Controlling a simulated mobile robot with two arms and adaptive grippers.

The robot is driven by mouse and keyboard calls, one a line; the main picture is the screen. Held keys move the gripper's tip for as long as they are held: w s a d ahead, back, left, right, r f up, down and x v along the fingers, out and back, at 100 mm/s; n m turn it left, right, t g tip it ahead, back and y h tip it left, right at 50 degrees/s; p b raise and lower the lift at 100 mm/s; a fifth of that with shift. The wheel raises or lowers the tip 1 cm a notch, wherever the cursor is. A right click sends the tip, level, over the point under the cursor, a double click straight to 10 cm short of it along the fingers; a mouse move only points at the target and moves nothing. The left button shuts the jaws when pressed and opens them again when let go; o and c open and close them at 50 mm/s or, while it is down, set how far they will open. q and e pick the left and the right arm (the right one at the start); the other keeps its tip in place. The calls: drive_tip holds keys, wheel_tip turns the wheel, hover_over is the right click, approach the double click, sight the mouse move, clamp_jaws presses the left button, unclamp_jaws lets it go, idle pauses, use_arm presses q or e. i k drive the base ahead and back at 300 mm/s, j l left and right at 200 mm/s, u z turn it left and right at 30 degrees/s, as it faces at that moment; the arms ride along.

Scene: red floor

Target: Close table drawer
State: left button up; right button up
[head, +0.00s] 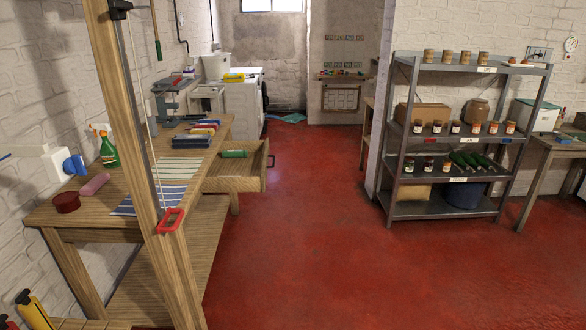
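The wooden table (62,209) stands along the left wall, with a shelf below its top. Its drawer (232,184) is pulled out to the right, over the red floor. The drawer's front panel (264,166) faces right and has a dark handle on it. A green object (234,154) appears to lie in the open drawer. The near post partly covers the table. Neither of my grippers is in the head view.
A wooden post (150,130) with a red handle (170,221) on a cord stands close in front of the table. A metal shelf rack (428,210) with jars stands at right. The red floor between is clear.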

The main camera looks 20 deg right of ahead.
sight(253, 170)
drive_tip(key=i+l, duration=0.2)
drive_tip(key=l, duration=0.15)
drive_tip(key=i+l, duration=0.2)
drive_tip(key=l, duration=0.2)
drive_tip(key=i+l, duration=0.2)
drive_tip(key=l, duration=0.15)
drive_tip(key=i+l+z, duration=0.1)
drive_tip(key=l, duration=0.3)
drive_tip(key=i+u, duration=0.15)
drive_tip(key=u, duration=0.2)
drive_tip(key=i+l+u, duration=0.1)
drive_tip(key=u, duration=0.25)
